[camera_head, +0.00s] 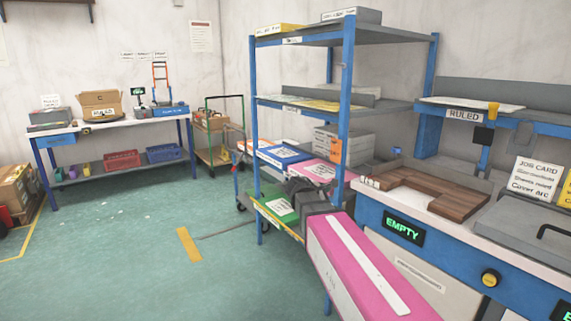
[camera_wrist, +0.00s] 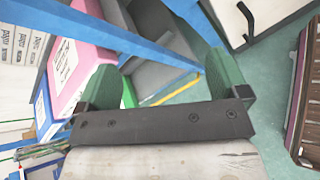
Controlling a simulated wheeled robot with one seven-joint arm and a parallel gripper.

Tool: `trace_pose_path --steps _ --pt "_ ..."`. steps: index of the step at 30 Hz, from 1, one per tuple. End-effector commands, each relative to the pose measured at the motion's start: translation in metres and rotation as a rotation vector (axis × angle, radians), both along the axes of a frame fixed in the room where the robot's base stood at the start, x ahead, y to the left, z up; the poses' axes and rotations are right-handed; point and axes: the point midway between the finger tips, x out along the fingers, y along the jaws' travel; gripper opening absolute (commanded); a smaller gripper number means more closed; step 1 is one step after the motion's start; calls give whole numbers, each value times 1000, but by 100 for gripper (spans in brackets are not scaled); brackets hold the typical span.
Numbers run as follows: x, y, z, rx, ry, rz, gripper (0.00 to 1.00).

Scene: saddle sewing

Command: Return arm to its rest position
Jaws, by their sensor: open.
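My gripper (camera_wrist: 160,78) shows in the wrist view with its two green fingers spread apart. Nothing is between them. It is in front of the blue-framed shelf rack (camera_head: 346,120), whose blue post crosses the wrist view beyond the fingers. A pink labelled pack (camera_wrist: 80,72) is seen beside and behind the left finger; I cannot tell whether they touch. In the head view the dark grey end of my arm is by the rack's lower shelves, close to a green pack (camera_head: 277,207).
A blue pack (camera_head: 285,154) and a pink pack (camera_head: 318,171) lie on the rack's middle shelf. The blue workbench (camera_head: 470,265) with an "EMPTY" sign (camera_head: 402,229) stands at right, bearing a brown wooden tray (camera_head: 435,196). A trolley (camera_head: 212,150) stands behind. The floor at left is mostly clear.

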Motion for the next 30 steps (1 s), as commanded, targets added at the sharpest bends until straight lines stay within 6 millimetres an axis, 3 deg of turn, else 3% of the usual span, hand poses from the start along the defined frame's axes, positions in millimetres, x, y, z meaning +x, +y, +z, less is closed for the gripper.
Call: trace_pose_path --steps 1,6,9,13,18,21,30 --pt "-19 -11 -30 116 -24 -71 93" --pt "-71 -27 -116 511 -125 -384 93" --pt "-104 -29 -158 716 -176 -615 93" --pt "-143 -25 -199 928 -233 -929 93" --pt "-176 -16 -226 1084 -277 -1244 93" --pt "-184 -12 -233 1124 -288 -1342 93" --pt "-185 -11 -234 1137 -293 -1379 93"
